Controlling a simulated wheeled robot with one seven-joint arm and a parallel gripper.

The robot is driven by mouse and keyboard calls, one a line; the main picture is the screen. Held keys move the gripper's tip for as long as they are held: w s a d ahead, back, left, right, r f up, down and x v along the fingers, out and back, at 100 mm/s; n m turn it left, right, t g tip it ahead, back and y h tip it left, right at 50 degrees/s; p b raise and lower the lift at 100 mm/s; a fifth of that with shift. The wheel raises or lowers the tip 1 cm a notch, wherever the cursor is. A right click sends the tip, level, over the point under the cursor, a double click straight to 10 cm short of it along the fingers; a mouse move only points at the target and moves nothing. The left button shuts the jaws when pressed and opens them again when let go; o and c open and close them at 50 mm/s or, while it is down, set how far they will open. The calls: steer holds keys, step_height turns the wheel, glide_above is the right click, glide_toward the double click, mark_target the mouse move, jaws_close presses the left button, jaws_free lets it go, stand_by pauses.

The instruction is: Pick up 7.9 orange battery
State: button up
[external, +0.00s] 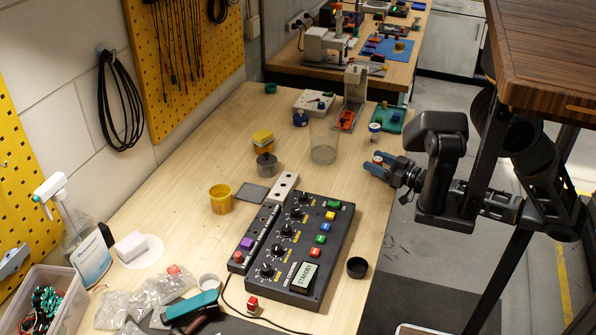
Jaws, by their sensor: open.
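My gripper (376,165) is open at the right edge of the wooden bench, reaching in from the right with its fingers pointing left. A small orange item with a pale top (378,158) shows at the fingers; it may be the orange battery. It is partly hidden by the fingers, and I cannot tell whether they touch it. No 7.9 marking is readable at this size.
A clear cup (323,141) stands left of my gripper, and a small can with a white top (375,130) stands behind it. A black control box (312,250) with knobs lies in front. A wooden tabletop (545,55) overhangs at the upper right.

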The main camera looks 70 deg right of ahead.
steer(key=shift+w, duration=0.1)
steer(key=shift+c, duration=0.2)
steer(key=c, duration=1)
steer(key=shift+r, duration=0.1)
steer(key=shift+c, duration=0.2)
